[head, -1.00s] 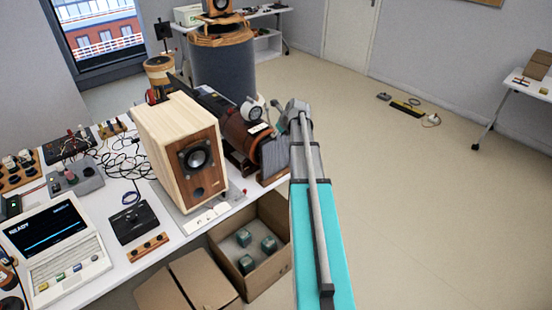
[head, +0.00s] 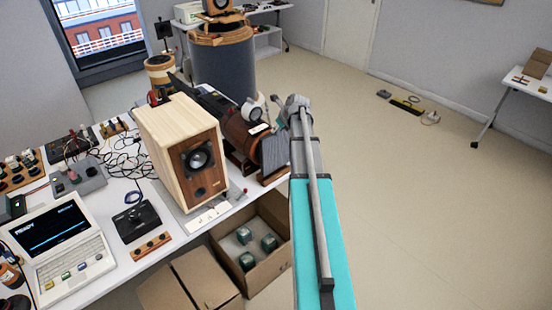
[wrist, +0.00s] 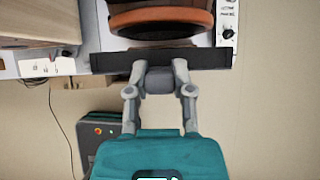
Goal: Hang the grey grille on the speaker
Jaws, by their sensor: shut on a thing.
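The speaker is a pale wooden box (head: 165,135) with a brown front and a black round driver. It stands upright on the white bench, its front bare. Its wooden side shows at the upper left of the wrist view (wrist: 40,20). My gripper (wrist: 160,72) is shut on the grey grille, which appears edge-on as a dark bar (wrist: 105,62) across the wrist view. In the head view the grille (head: 274,153) is a grey panel to the right of the speaker, apart from it. My arm hides the fingertips there.
A brown, orange-rimmed cylinder (wrist: 160,18) lies just beyond the grille. Below the bench edge stands an open cardboard box (head: 265,270) with green blocks. A laptop (head: 60,245), a black device (head: 136,214) and cables fill the bench's left. The floor at right is mostly clear.

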